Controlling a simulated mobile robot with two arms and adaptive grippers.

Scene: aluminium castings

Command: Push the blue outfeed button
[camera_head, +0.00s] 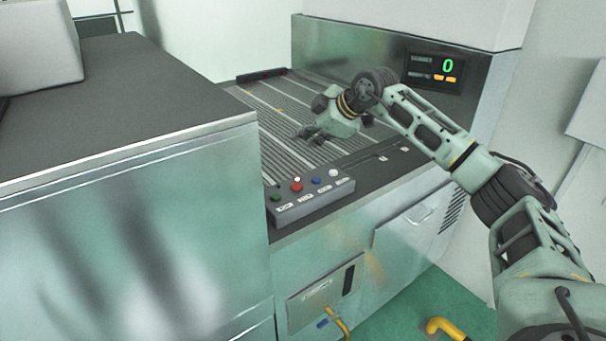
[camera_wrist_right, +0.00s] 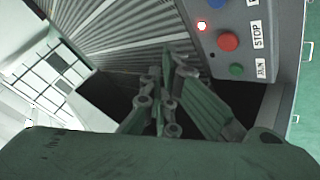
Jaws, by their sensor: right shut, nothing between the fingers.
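The blue button (camera_head: 316,181) sits on a grey button panel (camera_head: 312,199), between a red button (camera_head: 297,187) and a white button (camera_head: 333,173). A green button (camera_head: 276,197) is at the panel's left end. In the right wrist view, a blue button (camera_wrist_right: 222,2) is cut off by the top edge, above the red button (camera_wrist_right: 228,41). My right gripper (camera_head: 304,132) is shut and empty. It is above the ribbed bed, behind the panel and apart from the buttons. Its fingers (camera_wrist_right: 168,62) also show in the wrist view. My left gripper is out of view.
The ribbed roller bed (camera_head: 275,125) lies behind the panel. A tall metal cabinet (camera_head: 130,220) stands close at the left. A display (camera_head: 434,69) reading 0 is on the machine at the back. A lit red lamp (camera_wrist_right: 202,26) is beside the red button.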

